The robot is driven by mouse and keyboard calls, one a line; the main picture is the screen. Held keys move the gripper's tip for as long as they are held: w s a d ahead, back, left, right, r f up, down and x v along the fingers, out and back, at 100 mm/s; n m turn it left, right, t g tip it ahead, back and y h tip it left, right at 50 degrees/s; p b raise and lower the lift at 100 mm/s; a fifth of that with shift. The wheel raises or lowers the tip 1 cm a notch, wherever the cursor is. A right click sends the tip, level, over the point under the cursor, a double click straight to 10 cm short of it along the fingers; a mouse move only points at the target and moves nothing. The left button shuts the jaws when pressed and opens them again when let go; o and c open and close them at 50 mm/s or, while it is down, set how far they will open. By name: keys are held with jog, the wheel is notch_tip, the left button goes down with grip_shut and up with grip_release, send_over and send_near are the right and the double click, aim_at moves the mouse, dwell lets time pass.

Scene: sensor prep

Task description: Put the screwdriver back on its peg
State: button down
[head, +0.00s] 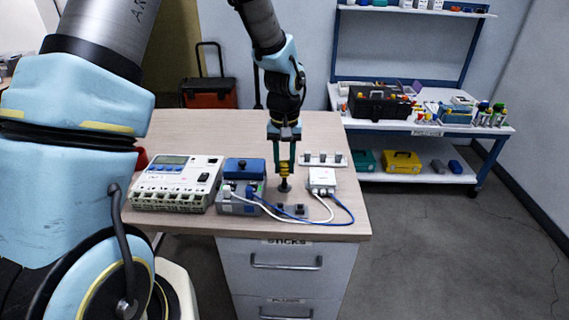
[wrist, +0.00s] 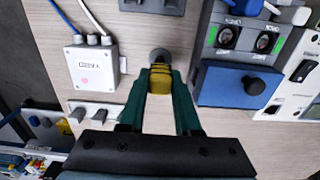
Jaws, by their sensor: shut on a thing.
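My gripper (head: 285,160) is over the table and points down, with its green fingers shut on the yellow screwdriver (head: 284,171). In the wrist view, the yellow handle (wrist: 160,80) sits between the two fingertips of my gripper (wrist: 162,84). A dark round piece (head: 284,187) shows just below the handle; I cannot tell whether it is part of the screwdriver or stands on the table. A white rack with several dark pegs (head: 323,163) stands to the right of and behind the gripper; it also shows at lower left in the wrist view (wrist: 92,112).
A white box (head: 322,179) with white and blue cables stands close right of the screwdriver. A blue-topped grey unit (head: 242,170) is close left, with a white meter panel (head: 175,182) beyond it. A grey socket piece (head: 292,210) lies near the table's front edge.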

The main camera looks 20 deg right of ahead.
dwell(0.4)
jog(key=shift+c, duration=1.8)
grip_release()
jog(key=shift+r+p, duration=2.65)
jog(key=shift+r, duration=0.85)
jog(key=w+a+r+n, duration=0.1)
jog(key=a+r, duration=0.2)
jog(key=a, duration=0.4)
jog(key=w+a+r+n, duration=0.1)
jog(key=a+r, duration=0.1)
jog(key=a, duration=0.5)
jog(key=s+a+r+n, duration=0.1)
jog(key=s+a+r, duration=0.1)
jog(key=a, duration=0.6)
jog(key=s+a+r+t, duration=0.1)
jog(key=s+a, duration=0.3)
jog(key=a, duration=0.4)
jog(key=shift+r+n+t, duration=0.3)
jog(key=shift+r+n, duration=0.05)
jog(key=shift+n, duration=0.05)
